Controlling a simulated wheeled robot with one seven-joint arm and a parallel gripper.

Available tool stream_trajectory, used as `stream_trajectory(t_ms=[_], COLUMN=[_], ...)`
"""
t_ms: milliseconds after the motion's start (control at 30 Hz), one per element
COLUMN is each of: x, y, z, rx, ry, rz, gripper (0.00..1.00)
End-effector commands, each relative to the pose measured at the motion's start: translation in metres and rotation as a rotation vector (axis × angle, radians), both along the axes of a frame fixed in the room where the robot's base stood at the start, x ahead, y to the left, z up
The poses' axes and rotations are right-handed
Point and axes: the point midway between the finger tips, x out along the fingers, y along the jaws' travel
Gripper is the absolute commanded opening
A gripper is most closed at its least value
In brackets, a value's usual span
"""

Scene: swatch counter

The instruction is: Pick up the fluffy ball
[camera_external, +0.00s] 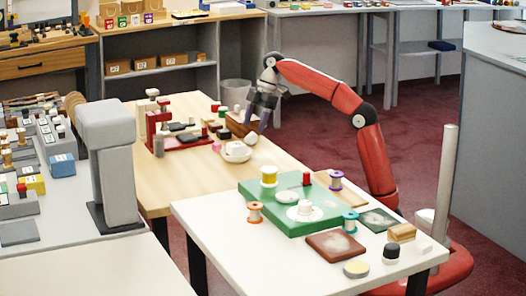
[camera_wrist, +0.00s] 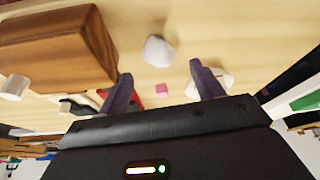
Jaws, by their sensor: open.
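The fluffy ball, a small off-white ball, rests on the light wooden table. In the wrist view the ball (camera_wrist: 158,50) lies ahead of my fingertips, roughly centred between them. In the external view the ball (camera_external: 251,138) is just below my gripper, beside a white rounded dish. My gripper (camera_external: 260,116) has dark purple fingers pointing down above the table. In the wrist view the two fingers of my gripper (camera_wrist: 160,72) are spread apart with nothing held between them.
A brown wooden block (camera_wrist: 60,45) stands left of the ball. A small pink cube (camera_wrist: 162,90) lies beyond my fingers. The white dish (camera_external: 236,152) is close to the ball. A green board (camera_external: 262,212) with spools lies on the white table nearer the camera.

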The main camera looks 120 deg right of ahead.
Motion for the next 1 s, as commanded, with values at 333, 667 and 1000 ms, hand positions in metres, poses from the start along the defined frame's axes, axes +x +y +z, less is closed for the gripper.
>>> stream_trajectory(t_ms=[333, 667, 1000], x=[0.014, 0.015, 0.015], y=[0.003, 0.003, 0.003], z=[-0.043, -0.043, -0.043], rx=[-0.001, 0.0, 0.0], ry=[0.001, 0.0, 0.001], rz=[0.001, 0.001, 0.0], gripper=[0.66, 0.56, 0.19])
